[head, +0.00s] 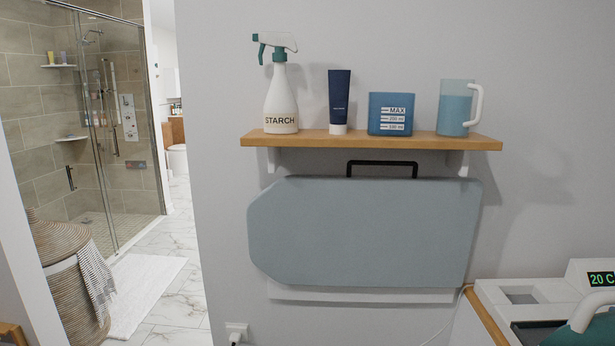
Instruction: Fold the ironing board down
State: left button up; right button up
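The ironing board (362,232) is blue-grey and stands folded up flat against the wall, below a wooden shelf. Its tapered end points left. A black handle (382,164) shows at its top edge, just under the shelf. A pale strip of its mount shows along the bottom edge. Neither of my grippers is in the head view, so nothing is seen touching the board or handle.
A white appliance (521,298) stands low at right. A wicker basket (66,280) stands left.

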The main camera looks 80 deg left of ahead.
aim_at(348, 229)
jog(key=u, duration=1.9)
